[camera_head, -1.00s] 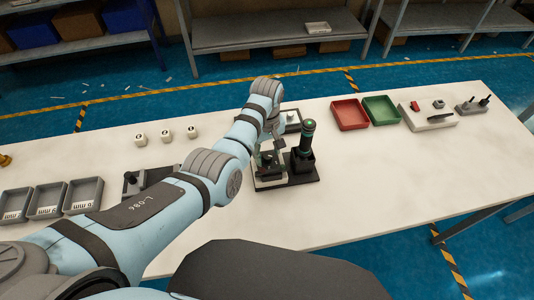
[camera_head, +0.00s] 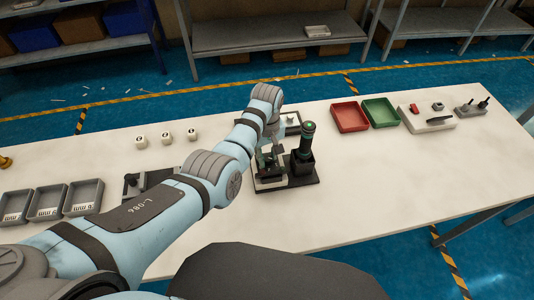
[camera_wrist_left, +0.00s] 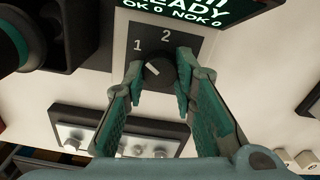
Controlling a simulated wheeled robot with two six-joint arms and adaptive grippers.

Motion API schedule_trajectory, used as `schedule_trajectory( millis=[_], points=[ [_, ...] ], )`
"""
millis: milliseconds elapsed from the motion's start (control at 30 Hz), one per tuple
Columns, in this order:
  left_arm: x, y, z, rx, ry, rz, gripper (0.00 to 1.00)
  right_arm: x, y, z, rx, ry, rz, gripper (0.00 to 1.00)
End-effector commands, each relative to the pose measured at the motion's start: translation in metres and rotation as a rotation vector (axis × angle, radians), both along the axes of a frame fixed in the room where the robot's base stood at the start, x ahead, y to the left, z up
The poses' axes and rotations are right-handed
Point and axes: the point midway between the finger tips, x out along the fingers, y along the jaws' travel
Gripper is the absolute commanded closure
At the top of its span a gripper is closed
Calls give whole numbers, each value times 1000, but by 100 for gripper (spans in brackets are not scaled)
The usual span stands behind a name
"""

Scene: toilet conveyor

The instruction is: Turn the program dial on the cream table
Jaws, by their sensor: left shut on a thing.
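The program dial (camera_wrist_left: 158,71) is a round black knob with a pale line on a dark plate (camera_wrist_left: 178,42) marked 1 and 2. My left gripper (camera_wrist_left: 160,78) is shut on the dial, with one green-padded finger on each side of it. Above the plate in the left wrist view is a lit display (camera_wrist_left: 185,8) reading OK 0 and NOK 0. In the head view my left gripper (camera_head: 267,160) is down at the black station (camera_head: 300,180) on the cream table (camera_head: 380,190); the dial is hidden there. My right gripper is not in view.
A dark post with a green band (camera_head: 307,138) stands just right of my left gripper. A red tray (camera_head: 350,116) and a green tray (camera_head: 381,111) lie farther right. Grey bins (camera_head: 46,201) and several white blocks (camera_head: 166,136) are on the left. The table's front right is clear.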

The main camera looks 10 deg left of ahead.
Motion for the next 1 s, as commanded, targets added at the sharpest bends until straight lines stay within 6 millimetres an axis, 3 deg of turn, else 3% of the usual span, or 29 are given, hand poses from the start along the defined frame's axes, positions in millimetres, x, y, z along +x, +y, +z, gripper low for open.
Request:
schedule_trajectory(
  millis=[267,1000],
  points=[
    [0,0,3,2,1,-164,100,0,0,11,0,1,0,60],
    [2,-3,2,3,-2,-859,100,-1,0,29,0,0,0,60]
  ],
)
